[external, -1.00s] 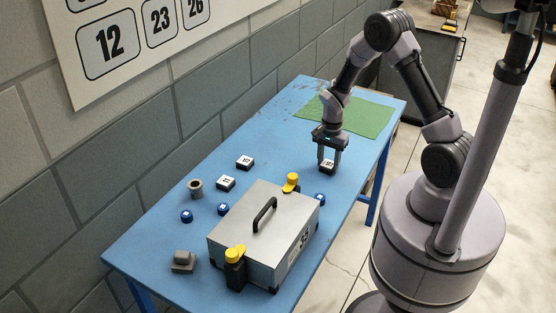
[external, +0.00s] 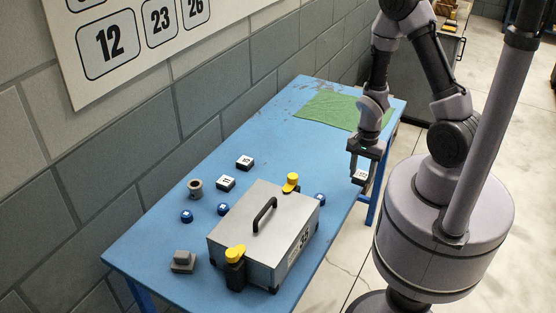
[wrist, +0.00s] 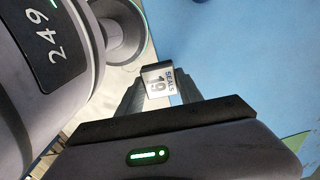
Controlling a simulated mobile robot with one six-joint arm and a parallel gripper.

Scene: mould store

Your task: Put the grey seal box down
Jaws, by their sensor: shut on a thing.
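The seal box (external: 361,175) is a small box with a pale top label. In the wrist view it (wrist: 158,82) reads "SEALS 19" and has darker sides. My gripper (external: 362,172) points down and is shut on it. In the wrist view the fingers (wrist: 158,92) press on its two sides. The box appears at the right edge of the blue table (external: 240,140), between the green cloth and the metal case. I cannot tell whether its underside touches the table or hangs just above it.
A metal case (external: 240,220) with a black handle and yellow-topped clamps stands at the front. The green cloth (external: 345,110) lies behind. The table's middle is clear.

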